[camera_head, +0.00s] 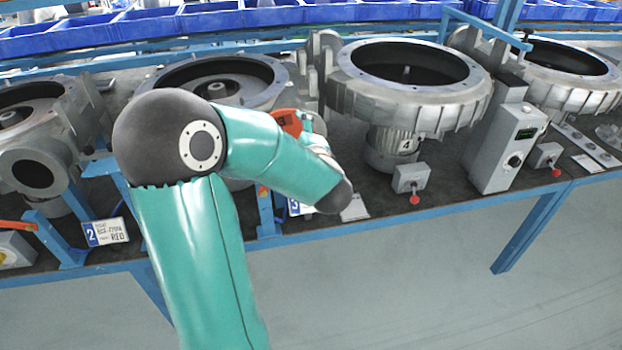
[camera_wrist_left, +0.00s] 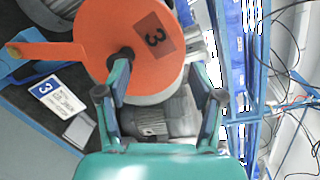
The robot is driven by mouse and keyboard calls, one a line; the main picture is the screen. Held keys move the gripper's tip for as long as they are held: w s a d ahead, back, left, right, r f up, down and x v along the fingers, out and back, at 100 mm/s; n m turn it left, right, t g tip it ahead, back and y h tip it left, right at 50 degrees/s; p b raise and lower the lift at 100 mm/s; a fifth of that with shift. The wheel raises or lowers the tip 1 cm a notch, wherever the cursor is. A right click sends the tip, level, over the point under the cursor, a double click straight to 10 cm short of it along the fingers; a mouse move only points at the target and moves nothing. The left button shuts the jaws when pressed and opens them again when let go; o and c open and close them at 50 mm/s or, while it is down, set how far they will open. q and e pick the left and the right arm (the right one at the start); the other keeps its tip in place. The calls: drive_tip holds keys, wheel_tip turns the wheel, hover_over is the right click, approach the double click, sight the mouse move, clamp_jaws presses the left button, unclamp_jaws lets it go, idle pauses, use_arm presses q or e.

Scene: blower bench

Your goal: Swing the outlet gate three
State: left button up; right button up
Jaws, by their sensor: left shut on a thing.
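The orange outlet gate three (camera_wrist_left: 150,25) is a round disc with a dark label reading 3. A flat orange handle reaches from it to the left in the left wrist view. In the head view only part of the gate (camera_head: 288,122) shows behind my left forearm. My left gripper (camera_wrist_left: 156,72) is shut on the gate, one finger against its face and the other at its right side. In the head view my own arm hides most of this gripper. I cannot tell how much of the outlet the disc covers. My right gripper is in neither view.
Grey blowers line the bench, with blower four (camera_head: 416,100) right of my arm. A control box (camera_head: 500,150) and small red-knobbed switch boxes (camera_head: 411,178) stand near the front edge. A card marked 3 (camera_wrist_left: 58,98) lies near the gate. Blue bins (camera_head: 210,18) line the back.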

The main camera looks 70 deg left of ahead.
use_arm(q)
drive_tip(key=s+d+b, duration=0.1)
drive_tip(key=d+b, duration=0.2)
drive_tip(key=d, duration=0.5)
drive_tip(key=s+d+b, duration=0.2)
drive_tip(key=d+b, duration=0.2)
drive_tip(key=d, duration=0.4)
drive_tip(key=shift+s+d+f, duration=0.25)
drive_tip(key=shift+d+f, duration=0.1)
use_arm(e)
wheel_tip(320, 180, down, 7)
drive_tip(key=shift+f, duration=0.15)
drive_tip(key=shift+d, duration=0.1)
